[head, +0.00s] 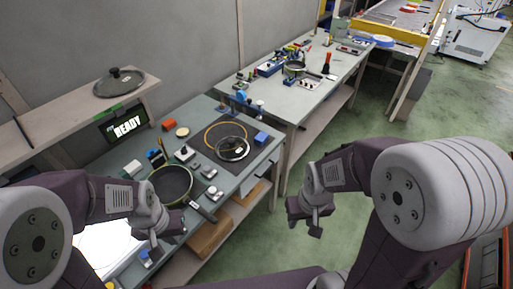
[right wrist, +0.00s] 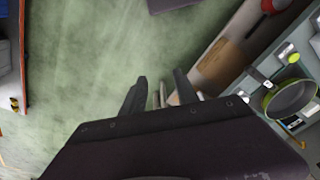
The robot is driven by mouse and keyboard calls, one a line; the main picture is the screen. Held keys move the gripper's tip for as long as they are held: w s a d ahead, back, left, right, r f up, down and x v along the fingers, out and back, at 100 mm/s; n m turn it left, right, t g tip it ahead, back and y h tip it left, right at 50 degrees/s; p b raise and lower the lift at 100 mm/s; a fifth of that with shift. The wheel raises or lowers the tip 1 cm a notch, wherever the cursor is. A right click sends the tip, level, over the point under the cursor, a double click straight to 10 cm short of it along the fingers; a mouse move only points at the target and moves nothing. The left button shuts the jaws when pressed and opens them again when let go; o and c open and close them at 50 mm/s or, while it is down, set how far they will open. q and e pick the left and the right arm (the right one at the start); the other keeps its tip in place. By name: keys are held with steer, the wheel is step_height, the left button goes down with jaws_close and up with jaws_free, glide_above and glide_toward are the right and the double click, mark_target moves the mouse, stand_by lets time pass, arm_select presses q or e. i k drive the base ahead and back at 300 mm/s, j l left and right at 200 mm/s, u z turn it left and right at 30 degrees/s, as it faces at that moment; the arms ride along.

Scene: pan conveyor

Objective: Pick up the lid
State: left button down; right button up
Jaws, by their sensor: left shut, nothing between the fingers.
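A dark round lid with a knob (head: 119,82) lies on the wooden shelf at the upper left in the head view. A second round, glass-like lid or dish (head: 232,149) lies on the dark mat on the workbench; I cannot tell which it is. A dark pan with a greenish rim (head: 170,184) stands on the bench, and a green-rimmed pan also shows in the right wrist view (right wrist: 290,98). My left gripper (head: 153,241) is shut and empty, in front of the pan. My right gripper (head: 314,229) is open and empty over the floor, its fingers (right wrist: 160,85) apart.
The workbench (head: 208,112) holds several small blocks and devices. A READY screen (head: 126,124) stands below the shelf (head: 62,117). A second table (head: 326,91) with tools stands behind. Open green floor (head: 350,128) lies to the right.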

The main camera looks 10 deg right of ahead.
mark_target(233, 149)
steer(key=i+l+u, duration=0.55)
steer(key=l+u, duration=0.3)
steer(key=i+l+u, duration=0.25)
steer(key=l, duration=0.15)
steer(key=l+u, duration=0.3)
steer(key=i+l, duration=0.05)
steer(key=l, duration=0.05)
